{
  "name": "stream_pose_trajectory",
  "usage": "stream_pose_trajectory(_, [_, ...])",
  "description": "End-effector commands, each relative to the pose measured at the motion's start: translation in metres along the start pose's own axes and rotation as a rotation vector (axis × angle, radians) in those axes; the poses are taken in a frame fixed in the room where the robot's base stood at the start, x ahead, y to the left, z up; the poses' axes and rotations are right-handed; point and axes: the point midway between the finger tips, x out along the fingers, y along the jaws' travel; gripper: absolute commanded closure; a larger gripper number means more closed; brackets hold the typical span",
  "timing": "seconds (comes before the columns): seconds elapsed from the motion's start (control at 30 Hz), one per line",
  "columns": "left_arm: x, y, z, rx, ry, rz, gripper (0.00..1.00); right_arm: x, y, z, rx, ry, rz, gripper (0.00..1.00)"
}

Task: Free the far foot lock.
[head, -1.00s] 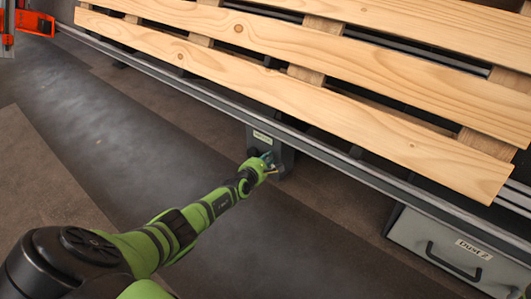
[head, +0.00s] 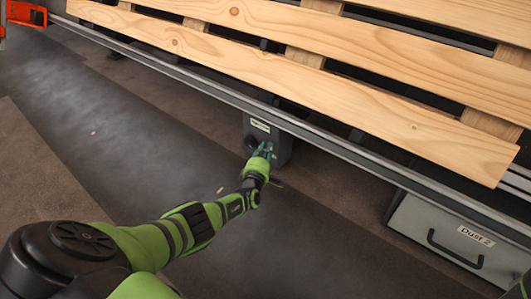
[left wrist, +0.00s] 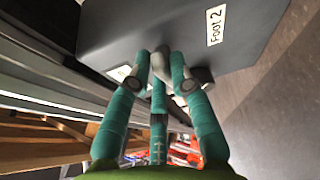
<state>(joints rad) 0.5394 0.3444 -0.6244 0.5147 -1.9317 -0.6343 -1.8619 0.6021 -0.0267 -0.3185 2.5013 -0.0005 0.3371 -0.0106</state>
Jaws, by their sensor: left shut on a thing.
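A grey box (head: 284,148) hangs below the long rail, under the pallet's near edge. In the left wrist view the grey box (left wrist: 150,32) carries a label reading "Foot 2" (left wrist: 216,25). My left gripper (head: 266,150), with teal fingers, is at the front of this box. In the left wrist view its fingers (left wrist: 163,65) are closed around a grey knob-like part (left wrist: 164,58) on the box. Most of that part is hidden by the fingers. A dark rounded piece (left wrist: 205,76) sits beside the right finger. My right gripper is not in view.
A slatted wooden pallet (head: 330,78) lies over the metal rail (head: 335,146). A grey drawer labelled "Dust 2" (head: 455,248) is at the lower right. An orange object (head: 27,14) is at the far left. The floor (head: 110,130) in front is mostly clear, with small chips.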

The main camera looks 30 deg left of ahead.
Motion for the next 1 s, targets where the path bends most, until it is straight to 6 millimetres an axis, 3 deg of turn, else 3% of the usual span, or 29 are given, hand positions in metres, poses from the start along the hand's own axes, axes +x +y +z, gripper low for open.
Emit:
stream_pose_trajectory(0.3, [0.0005, -0.0015, -0.0002, 0.101, 0.001, 0.043, 1.0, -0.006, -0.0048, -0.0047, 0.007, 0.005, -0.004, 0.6])
stream_pose_trajectory(0.83, [0.0005, -0.0006, -0.0001, 0.122, 0.0, 0.05, 1.0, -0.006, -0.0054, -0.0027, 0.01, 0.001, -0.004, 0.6])
stream_pose_trajectory(0.87, [0.0005, -0.0006, -0.0001, 0.122, 0.0, 0.05, 0.67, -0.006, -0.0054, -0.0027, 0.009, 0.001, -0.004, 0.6])
stream_pose_trajectory(0.9, [0.0005, -0.0007, -0.0001, 0.121, 0.0, 0.05, 0.55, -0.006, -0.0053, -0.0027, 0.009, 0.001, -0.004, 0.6])
stream_pose_trajectory(1.0, [0.0004, -0.0009, 0.0, 0.12, 0.0, 0.05, 0.55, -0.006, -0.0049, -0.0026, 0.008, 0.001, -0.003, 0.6])
